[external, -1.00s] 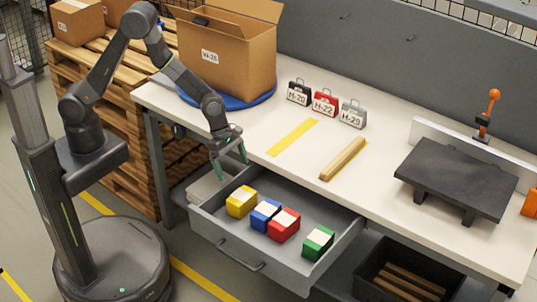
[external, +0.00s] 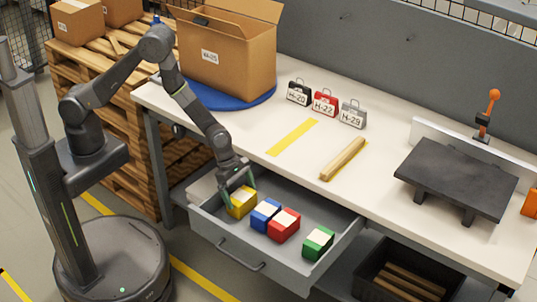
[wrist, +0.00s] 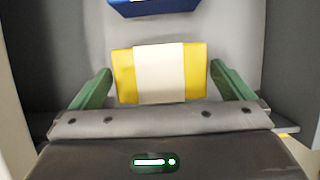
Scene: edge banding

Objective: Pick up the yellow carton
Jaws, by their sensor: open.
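The yellow carton (external: 241,204) has a white band across it and lies at the left end of the open drawer (external: 216,236). In the wrist view the yellow carton (wrist: 123,76) sits between my two green fingers, with a gap on each side. My gripper (external: 238,193) is open and reaches down over the carton in the external view. In the wrist view my gripper (wrist: 160,88) spans wider than the carton.
A blue carton (external: 264,214) lies beside the yellow one; it also shows in the wrist view (wrist: 155,7). Red (external: 284,227) and green (external: 318,243) cartons lie further right in the drawer. The worktop (external: 230,133) overhangs behind. Drawer walls stand close around the gripper.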

